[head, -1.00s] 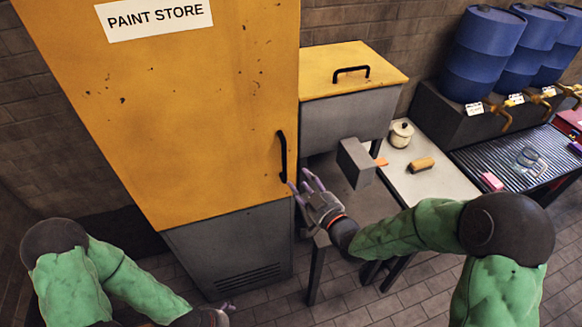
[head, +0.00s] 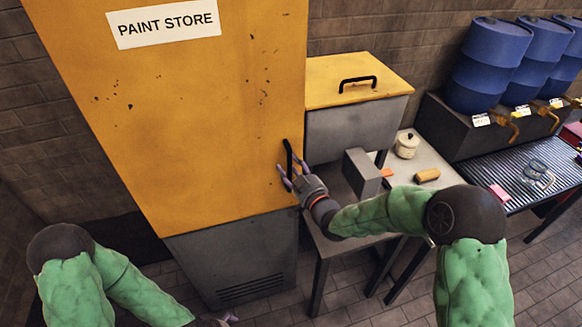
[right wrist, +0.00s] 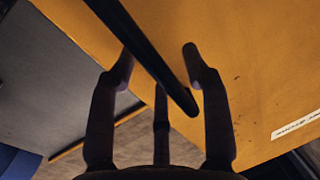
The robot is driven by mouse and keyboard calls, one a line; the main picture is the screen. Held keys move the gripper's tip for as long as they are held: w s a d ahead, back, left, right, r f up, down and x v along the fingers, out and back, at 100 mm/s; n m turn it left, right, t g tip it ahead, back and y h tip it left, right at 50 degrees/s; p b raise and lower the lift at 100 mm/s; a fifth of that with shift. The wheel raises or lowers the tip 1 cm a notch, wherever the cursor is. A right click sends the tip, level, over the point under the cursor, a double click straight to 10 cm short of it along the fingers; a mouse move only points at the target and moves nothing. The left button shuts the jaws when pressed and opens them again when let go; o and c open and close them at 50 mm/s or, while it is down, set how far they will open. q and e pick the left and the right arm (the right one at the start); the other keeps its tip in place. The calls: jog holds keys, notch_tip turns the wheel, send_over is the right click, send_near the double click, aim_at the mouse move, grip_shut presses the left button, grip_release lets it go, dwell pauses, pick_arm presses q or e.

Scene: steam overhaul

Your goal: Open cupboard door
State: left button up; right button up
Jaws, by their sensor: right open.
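The paint store cupboard has a tall yellow door (head: 190,110) with a "PAINT STORE" label, and the door looks shut. Its black bar handle (head: 289,157) is near the door's right edge. My right gripper (head: 286,176) is open at the handle's lower part. In the right wrist view the handle (right wrist: 150,62) runs between the fingers of the right gripper (right wrist: 160,70), which are not closed on it. I cannot tell whether they touch it. My left gripper (head: 222,321) is low at the bottom edge, mostly cut off, away from the cupboard door.
A grey box with a yellow lid (head: 358,80) stands right of the cupboard. A grey block (head: 362,172), a small pot (head: 407,145) and a tan roll (head: 427,175) are on the bench. Blue drums (head: 487,65) stand at the right. Floor before the cupboard is clear.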

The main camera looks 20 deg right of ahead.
jog(key=shift+w, duration=0.15)
grip_shut()
